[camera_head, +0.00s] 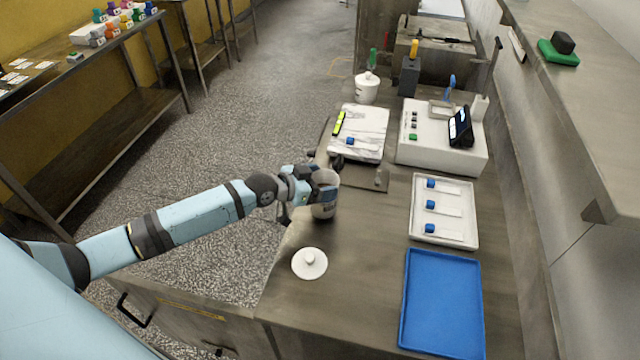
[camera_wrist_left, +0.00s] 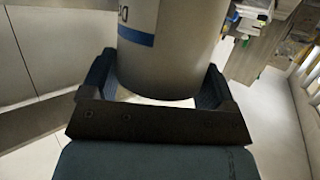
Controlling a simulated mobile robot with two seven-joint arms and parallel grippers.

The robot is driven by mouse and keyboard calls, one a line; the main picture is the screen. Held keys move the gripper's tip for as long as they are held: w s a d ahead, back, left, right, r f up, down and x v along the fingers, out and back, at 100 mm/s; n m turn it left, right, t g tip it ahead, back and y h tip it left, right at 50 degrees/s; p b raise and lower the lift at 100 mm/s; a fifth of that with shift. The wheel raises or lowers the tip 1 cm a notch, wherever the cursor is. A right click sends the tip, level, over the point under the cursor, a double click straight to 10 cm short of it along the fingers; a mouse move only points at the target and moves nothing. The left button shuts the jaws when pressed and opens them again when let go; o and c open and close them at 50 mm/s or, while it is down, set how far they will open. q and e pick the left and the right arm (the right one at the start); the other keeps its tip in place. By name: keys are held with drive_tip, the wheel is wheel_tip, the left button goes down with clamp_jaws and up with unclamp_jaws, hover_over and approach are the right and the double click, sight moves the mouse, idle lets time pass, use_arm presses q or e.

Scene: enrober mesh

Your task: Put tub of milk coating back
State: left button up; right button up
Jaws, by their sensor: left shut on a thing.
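The tub (camera_head: 325,205) is a pale grey-white cylinder with a blue band and looks open at the top in the head view. It is upright at the left edge of the counter. My left gripper (camera_head: 309,188) is shut on it from the left side. In the left wrist view the tub (camera_wrist_left: 165,60) fills the space between the two dark fingers (camera_wrist_left: 160,90), with part of its blue label showing. I cannot tell whether its base touches the counter. A white round lid with a knob (camera_head: 310,263) lies on the counter in front of it. My right gripper is not in view.
A marble slab (camera_head: 358,146) lies behind the tub, and a lidded white pot (camera_head: 366,88) stands farther back. A white machine (camera_head: 440,150), a white tray with blue-capped items (camera_head: 468,190) and a blue tray (camera_head: 442,300) fill the right. Bare counter (camera_head: 370,270) lies between.

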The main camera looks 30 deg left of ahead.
use_arm(q)
drive_tip(key=shift+f, duration=0.55)
drive_tip(key=shift+f, duration=0.1)
drive_tip(key=o, duration=1.4)
drive_tip(key=b+v, duration=0.1)
drive_tip(key=v, duration=1.1)
